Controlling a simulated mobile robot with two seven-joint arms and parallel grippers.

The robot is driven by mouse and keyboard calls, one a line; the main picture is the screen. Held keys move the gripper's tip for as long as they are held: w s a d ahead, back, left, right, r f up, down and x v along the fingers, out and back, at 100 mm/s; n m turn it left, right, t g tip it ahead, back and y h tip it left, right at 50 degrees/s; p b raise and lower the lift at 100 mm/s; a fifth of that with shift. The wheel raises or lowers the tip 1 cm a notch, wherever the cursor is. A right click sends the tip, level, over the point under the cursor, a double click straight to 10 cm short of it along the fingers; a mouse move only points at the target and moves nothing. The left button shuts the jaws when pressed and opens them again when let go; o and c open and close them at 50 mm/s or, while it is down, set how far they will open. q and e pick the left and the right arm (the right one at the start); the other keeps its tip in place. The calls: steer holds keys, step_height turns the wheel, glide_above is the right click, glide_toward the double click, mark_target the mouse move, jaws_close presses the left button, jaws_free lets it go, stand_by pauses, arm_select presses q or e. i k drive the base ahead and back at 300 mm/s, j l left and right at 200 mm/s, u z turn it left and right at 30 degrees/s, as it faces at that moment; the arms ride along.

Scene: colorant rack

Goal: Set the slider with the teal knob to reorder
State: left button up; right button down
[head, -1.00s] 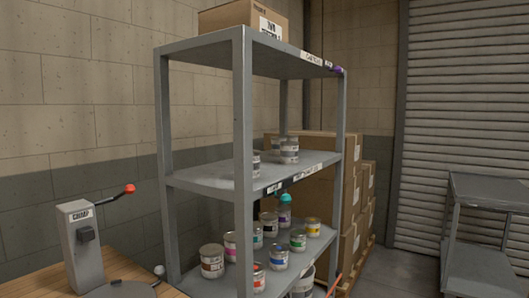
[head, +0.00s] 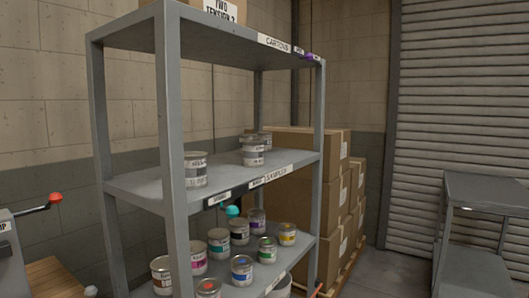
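The teal knob (head: 232,211) shows just below the front edge of the grey rack's middle shelf (head: 140,186), above the cans on the lower shelf. A dark strip with small labels (head: 219,197) runs along that edge above the knob. The small words are too blurred to read, so I cannot tell which setting the knob is at. Neither of my grippers is in view.
A purple knob (head: 309,57) sits at the top shelf's edge. Several paint cans (head: 242,270) crowd the lower shelf. A machine with a red-knobbed lever (head: 56,197) stands at left. Stacked cartons (head: 335,200) are behind the rack, and a grey cart (head: 485,190) is at right.

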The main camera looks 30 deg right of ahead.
mark_target(233, 210)
steer(key=i+l+u, duration=0.1)
steer(key=l, duration=0.5)
steer(key=i+l+u, duration=0.1)
steer(key=l, duration=0.55)
steer(key=l+u, duration=0.1)
steer(key=l, duration=0.55)
